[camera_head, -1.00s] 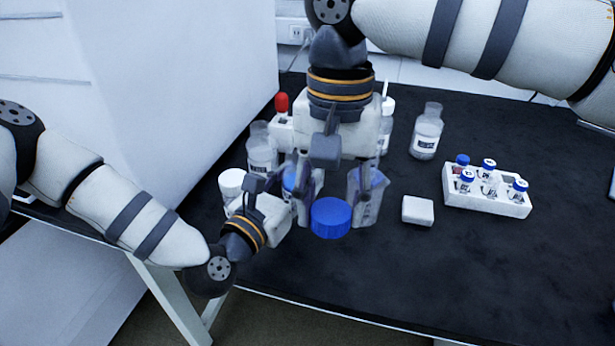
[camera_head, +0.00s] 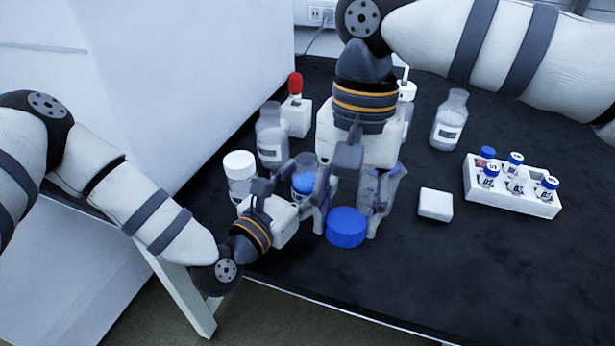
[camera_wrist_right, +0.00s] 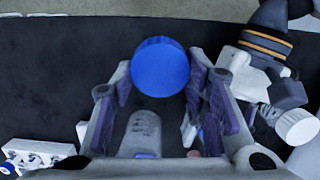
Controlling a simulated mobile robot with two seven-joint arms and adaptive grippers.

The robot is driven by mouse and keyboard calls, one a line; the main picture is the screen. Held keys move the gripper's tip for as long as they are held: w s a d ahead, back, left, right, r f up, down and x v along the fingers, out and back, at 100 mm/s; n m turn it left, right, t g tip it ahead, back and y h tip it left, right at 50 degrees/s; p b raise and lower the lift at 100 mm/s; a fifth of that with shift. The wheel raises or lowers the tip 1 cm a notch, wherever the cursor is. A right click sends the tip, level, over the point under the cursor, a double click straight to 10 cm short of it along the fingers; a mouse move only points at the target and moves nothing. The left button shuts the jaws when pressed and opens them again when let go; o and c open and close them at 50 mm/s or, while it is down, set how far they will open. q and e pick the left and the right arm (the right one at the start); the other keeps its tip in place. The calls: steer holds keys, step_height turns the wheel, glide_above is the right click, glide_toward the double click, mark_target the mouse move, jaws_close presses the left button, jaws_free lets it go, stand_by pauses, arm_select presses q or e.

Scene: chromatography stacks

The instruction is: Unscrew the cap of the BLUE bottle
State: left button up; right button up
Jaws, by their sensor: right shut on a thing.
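The blue cap (camera_head: 346,228) is between the fingertips of my right gripper (camera_head: 350,212), which is shut on it. In the right wrist view the cap (camera_wrist_right: 160,67) shows face-on, with fingers at both sides. The cap hides whatever is directly behind it. A bottle with blue on it (camera_head: 304,184) stands left of the right gripper, partly hidden by gripper parts. My left gripper (camera_head: 300,200) is beside it at lower left; its fingertips are hard to make out. Its dark wrist also shows in the right wrist view.
A white-capped bottle (camera_head: 239,165), a clear bottle (camera_head: 271,138) and a red-topped white item (camera_head: 296,110) stand at left. Another clear bottle (camera_head: 450,120), a white block (camera_head: 435,205) and a vial rack (camera_head: 511,190) are at right. The right front of the table (camera_head: 480,280) is clear.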

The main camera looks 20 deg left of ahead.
arm_select(q)
steer(key=shift+r, duration=0.25)
steer(key=v, duration=1.1)
steer(key=shift+s+a+f, duration=0.15)
steer(key=shift+s, duration=0.35)
